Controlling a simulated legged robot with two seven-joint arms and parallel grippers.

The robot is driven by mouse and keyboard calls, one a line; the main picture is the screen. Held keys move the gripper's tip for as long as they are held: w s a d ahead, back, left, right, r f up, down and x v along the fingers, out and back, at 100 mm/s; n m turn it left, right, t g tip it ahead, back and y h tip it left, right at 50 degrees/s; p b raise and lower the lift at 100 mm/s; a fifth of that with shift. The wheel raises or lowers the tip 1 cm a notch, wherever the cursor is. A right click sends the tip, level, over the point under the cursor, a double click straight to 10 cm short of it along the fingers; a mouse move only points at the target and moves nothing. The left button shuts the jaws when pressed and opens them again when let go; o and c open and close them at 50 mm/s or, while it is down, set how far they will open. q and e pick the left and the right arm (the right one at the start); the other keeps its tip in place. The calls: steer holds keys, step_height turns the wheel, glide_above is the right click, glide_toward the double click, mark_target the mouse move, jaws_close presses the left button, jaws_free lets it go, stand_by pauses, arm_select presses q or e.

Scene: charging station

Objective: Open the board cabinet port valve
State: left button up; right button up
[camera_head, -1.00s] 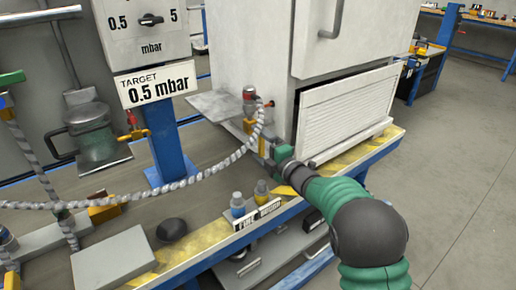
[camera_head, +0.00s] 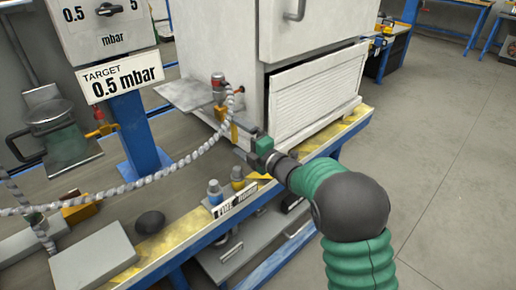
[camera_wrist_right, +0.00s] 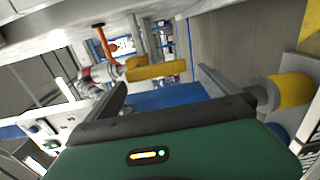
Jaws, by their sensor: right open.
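The white board cabinet (camera_head: 225,50) stands on the bench. On its left side is a port with a red-and-grey fitting (camera_head: 218,84) and a yellow valve handle (camera_head: 220,113) below it. A braided grey hose (camera_head: 165,168) runs from the port. My right gripper (camera_head: 245,150) is low beside the cabinet's near corner, close to the handle; its fingers are small and partly hidden here. In the right wrist view, my gripper (camera_wrist_right: 160,82) is open, with a yellow handle (camera_wrist_right: 155,71) just beyond and between the fingertips. Contact cannot be told. My left gripper is out of view.
A blue post carries a "0.5 mbar" target sign (camera_head: 119,80). Two small capped bottles (camera_head: 215,192) stand near the bench's yellow striped front edge. A dark round object (camera_head: 150,222) and a grey box (camera_head: 94,262) lie to the left. Floor at right is clear.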

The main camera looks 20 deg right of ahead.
steer(key=p+v, duration=0.3)
steer(key=v, duration=1)
steer(key=shift+s+d+f, duration=0.1)
